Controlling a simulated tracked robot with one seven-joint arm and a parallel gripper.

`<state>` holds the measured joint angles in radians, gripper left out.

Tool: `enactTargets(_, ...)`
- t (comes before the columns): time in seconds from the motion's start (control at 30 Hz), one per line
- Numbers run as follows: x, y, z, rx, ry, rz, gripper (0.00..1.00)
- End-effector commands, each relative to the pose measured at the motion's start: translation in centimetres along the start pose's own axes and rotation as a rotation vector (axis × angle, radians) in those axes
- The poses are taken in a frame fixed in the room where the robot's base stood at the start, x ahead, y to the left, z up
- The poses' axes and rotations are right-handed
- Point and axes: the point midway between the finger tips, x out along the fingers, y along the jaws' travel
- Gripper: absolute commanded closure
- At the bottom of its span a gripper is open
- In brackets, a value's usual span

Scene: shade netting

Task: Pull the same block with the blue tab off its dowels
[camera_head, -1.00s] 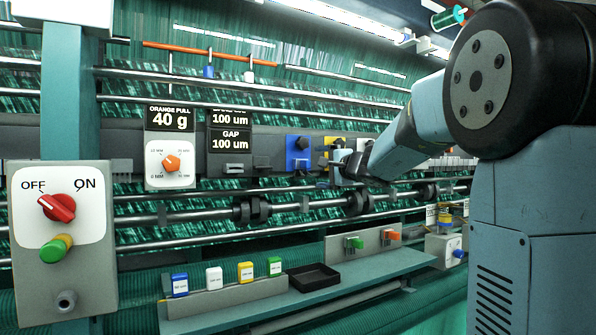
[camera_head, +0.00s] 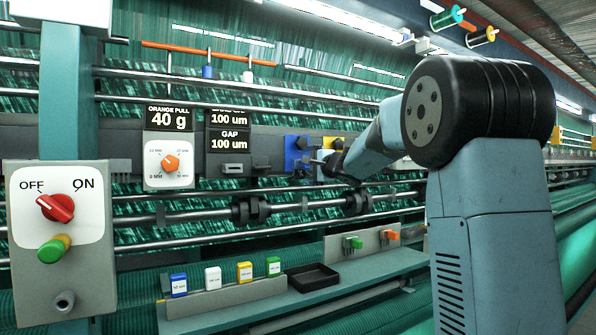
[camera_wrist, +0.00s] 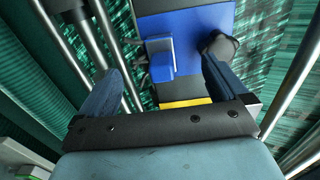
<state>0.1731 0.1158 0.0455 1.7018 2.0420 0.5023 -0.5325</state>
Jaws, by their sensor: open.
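The blue block (camera_head: 297,155) sits on the dark rail of the machine, right of the GAP display. In the wrist view it is a broad blue plate (camera_wrist: 205,24) with a raised lighter blue tab (camera_wrist: 160,58). Its dowels are not clearly seen. My gripper (camera_head: 326,166) is just right of the block in the head view. In the wrist view my gripper (camera_wrist: 162,68) is open, with one finger on each side of the tab and visible gaps to it. The right fingertip is by a dark round knob (camera_wrist: 222,45).
A yellow block (camera_wrist: 185,103) adjoins the blue one. Rollers with black collars (camera_head: 250,209) run below. Lower down, a shelf holds small coloured blocks (camera_head: 245,272) and a black tray (camera_head: 312,277). A switch box (camera_head: 62,235) stands at left.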

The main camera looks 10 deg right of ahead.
Motion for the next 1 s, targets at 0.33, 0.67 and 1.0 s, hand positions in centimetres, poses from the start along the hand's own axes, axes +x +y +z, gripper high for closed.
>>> enactTargets(0.33, 0.82, 0.04, -0.04, 0.0, 0.001, 0.0, 0.0)
enactTargets(0.67, 0.79, -0.12, -0.08, 0.0, 0.001, 0.0, 0.0)
enactTargets(1.0, 0.77, -0.14, -0.12, 0.0, 0.001, 0.0, 0.14)
